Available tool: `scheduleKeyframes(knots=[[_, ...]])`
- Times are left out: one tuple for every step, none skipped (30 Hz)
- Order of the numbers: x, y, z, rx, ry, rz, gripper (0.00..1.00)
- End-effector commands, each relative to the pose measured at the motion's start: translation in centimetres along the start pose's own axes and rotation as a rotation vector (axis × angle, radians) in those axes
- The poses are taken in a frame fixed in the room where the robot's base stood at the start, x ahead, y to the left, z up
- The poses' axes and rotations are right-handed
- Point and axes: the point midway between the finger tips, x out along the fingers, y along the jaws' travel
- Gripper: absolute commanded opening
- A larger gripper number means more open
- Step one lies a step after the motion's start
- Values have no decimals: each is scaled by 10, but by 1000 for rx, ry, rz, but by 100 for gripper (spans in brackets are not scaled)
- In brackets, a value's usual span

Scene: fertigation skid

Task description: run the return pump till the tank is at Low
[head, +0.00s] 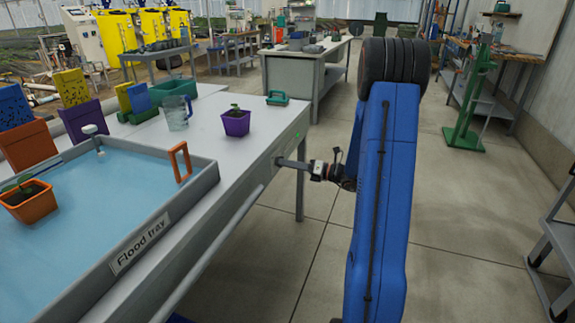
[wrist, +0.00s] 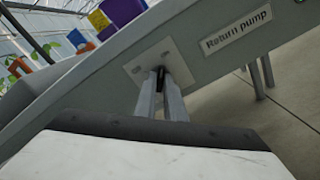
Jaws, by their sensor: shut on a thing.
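My gripper (head: 281,161) reaches the front edge of the grey bench. In the wrist view my gripper (wrist: 161,78) has its fingers shut on a small dark switch lever (wrist: 159,73) on a pale plate (wrist: 138,70). A label reading "Return pump" (wrist: 236,33) is beside the plate. The fingers hide most of the lever, so its position cannot be told. The flood tray (head: 140,243), labelled "Flood tray", holds blue water (head: 100,215). I see no readable Low mark.
A purple pot (head: 236,123), a clear jug (head: 177,113) and a green-handled item (head: 277,97) stand on the bench top. An orange pot (head: 29,202) sits in the tray. The floor right of the bench (head: 470,230) is open, with a grey cart at the right edge.

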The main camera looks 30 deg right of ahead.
Motion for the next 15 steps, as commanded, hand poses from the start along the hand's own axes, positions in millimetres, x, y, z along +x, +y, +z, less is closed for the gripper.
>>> scheduleKeyframes(knots=[[-1, 0, 0, 20, 0, -1, 0], [-1, 0, 0, 31, 0, -1, 0], [-1, 0, 0, 45, 0, -1, 0], [-1, 0, 0, 53, 0, -1, 0], [-1, 0, 0, 61, 0, -2, 0], [-1, 0, 0, 71, 0, -2, 0], [-1, 0, 0, 76, 0, -2, 0], [-1, -1, 0, 81, 0, -2, 0], [-1, -1, 0, 86, 0, -2, 0], [-1, -1, 0, 89, 0, -2, 0], [-1, -1, 0, 91, 0, -2, 0], [-1, -1, 0, 94, 0, -2, 0], [-1, -1, 0, 95, 0, -2, 0], [-1, -1, 0, 96, 0, -2, 0], [-1, -1, 0, 96, 0, -2, 0]])
